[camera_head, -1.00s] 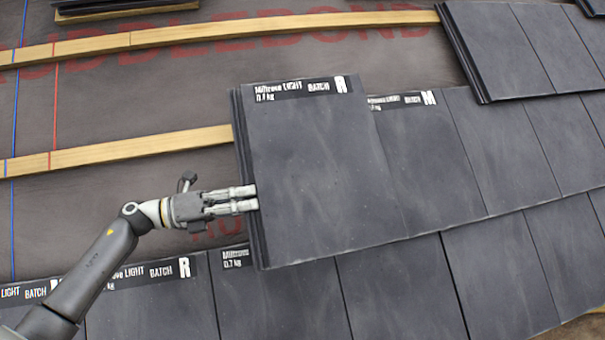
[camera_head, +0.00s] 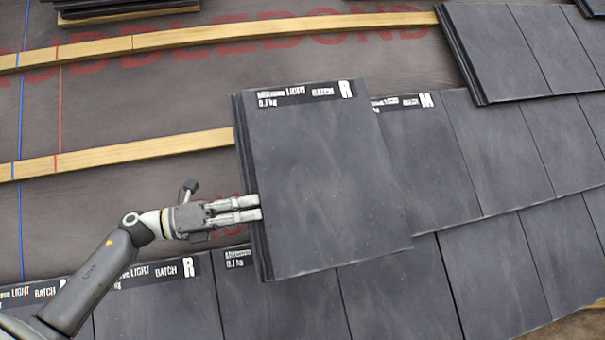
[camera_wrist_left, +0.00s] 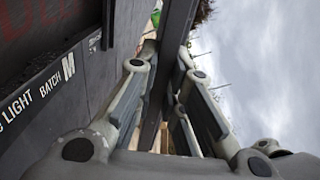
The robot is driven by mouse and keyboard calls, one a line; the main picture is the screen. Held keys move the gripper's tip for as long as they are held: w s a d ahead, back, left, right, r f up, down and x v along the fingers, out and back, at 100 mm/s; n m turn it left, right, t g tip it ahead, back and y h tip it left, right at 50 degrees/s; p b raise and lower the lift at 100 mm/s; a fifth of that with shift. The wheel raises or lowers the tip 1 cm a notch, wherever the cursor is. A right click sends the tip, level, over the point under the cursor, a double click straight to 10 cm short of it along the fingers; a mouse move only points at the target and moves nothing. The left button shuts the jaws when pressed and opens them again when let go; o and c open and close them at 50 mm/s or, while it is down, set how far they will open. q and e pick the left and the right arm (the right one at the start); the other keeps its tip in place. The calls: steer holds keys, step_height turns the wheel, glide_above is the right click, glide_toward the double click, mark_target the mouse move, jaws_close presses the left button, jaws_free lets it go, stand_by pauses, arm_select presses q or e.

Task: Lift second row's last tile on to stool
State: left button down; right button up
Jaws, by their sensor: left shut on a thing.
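A dark grey tile (camera_head: 325,190) with a white "BATCH R" label along its top is at the left end of the second row. It overlaps the neighbouring tile (camera_head: 430,165), and its lower right corner is over the row below. My left gripper (camera_head: 260,207) is shut on the tile's left edge, about two thirds of the way down. In the left wrist view, the fingers (camera_wrist_left: 162,70) sit either side of a dark slab edge (camera_wrist_left: 178,30). My right gripper is not in view. I see no stool in the head view.
Wooden battens (camera_head: 120,155) cross the brown underlay (camera_head: 110,105) left of the tile. A lower row of tiles (camera_head: 290,305) runs along the front. Another tile stack (camera_head: 125,8) lies at the top left, and laid tiles (camera_head: 545,45) cover the upper right.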

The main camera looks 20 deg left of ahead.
arm_select(q)
steer(key=shift+s+d+r+p, duration=0.75)
steer(key=shift+s+r+p, duration=0.05)
steer(key=shift+s+p, duration=0.4)
steer(key=shift+s+d+r+p, duration=0.7)
steer(key=shift+s+r+p, duration=0.05)
steer(key=shift+s+p, duration=0.4)
steer(key=shift+s+d+r+p, duration=0.8)
steer(key=shift+s+p, duration=0.3)
steer(key=shift+s, duration=0.1)
steer(key=shift+s+d+r+p, duration=0.3)
steer(key=shift+s+p, duration=0.1)
steer(key=shift+s, duration=0.1)
steer(key=shift+s+d+r+p, duration=0.2)
steer(key=shift+s+d+p, duration=0.15)
steer(key=shift+s, duration=0.15)
